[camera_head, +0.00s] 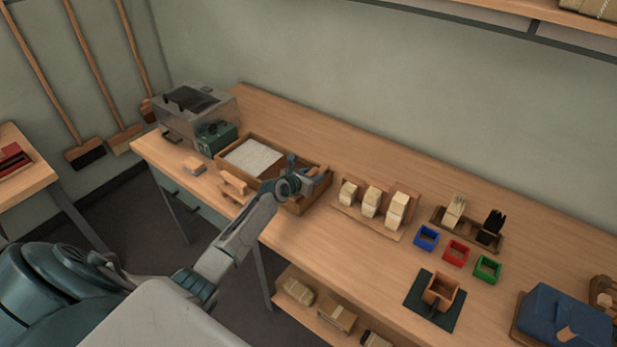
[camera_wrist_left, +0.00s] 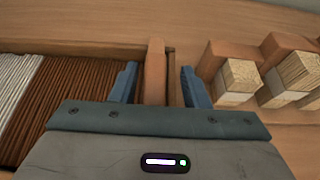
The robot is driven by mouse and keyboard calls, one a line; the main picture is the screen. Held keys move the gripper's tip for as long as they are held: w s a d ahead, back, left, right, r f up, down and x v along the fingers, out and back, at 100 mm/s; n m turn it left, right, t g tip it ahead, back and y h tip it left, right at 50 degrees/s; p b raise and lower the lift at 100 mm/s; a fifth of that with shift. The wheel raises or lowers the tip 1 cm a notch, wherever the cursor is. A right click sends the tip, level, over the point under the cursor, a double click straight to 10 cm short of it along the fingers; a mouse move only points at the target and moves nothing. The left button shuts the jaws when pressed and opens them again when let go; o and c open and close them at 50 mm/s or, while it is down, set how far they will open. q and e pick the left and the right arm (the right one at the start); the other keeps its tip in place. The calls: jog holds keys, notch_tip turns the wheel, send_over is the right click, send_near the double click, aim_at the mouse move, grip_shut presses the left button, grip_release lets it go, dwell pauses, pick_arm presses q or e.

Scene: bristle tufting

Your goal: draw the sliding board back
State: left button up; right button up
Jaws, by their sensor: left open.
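A shallow wooden tray (camera_head: 226,142) stands on the bench, left of its middle, with a bed of white bristles (camera_head: 252,158) in its left part. In the left wrist view the white bristles (camera_wrist_left: 14,85) lie beside a brown ridged area (camera_wrist_left: 70,90). A narrow upright wooden board (camera_wrist_left: 155,62), which looks like the sliding board, stands at the tray's right end. My left gripper (camera_head: 308,180) is over that end, and its blue-grey fingers stand apart on either side of the board, with gaps showing. In the head view my gripper partly hides the board. My right gripper is not in view.
Pale bristle blocks (camera_head: 371,200) on a wooden stand are close to the right of my gripper. A small wooden piece (camera_head: 235,187) sits at the tray's front. Blue (camera_head: 426,237), red and green boxes are farther right.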

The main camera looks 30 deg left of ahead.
pick_arm(q)
jog(key=shift+s+a+r, duration=0.1)
jog(key=shift+s, duration=0.25)
jog(key=p+v, duration=0.1)
jog(key=v, duration=0.8)
jog(key=shift+s+p, duration=0.15)
jog(key=shift+p, duration=0.2)
jog(key=shift+s+r, duration=0.15)
jog(key=shift+s, duration=0.15)
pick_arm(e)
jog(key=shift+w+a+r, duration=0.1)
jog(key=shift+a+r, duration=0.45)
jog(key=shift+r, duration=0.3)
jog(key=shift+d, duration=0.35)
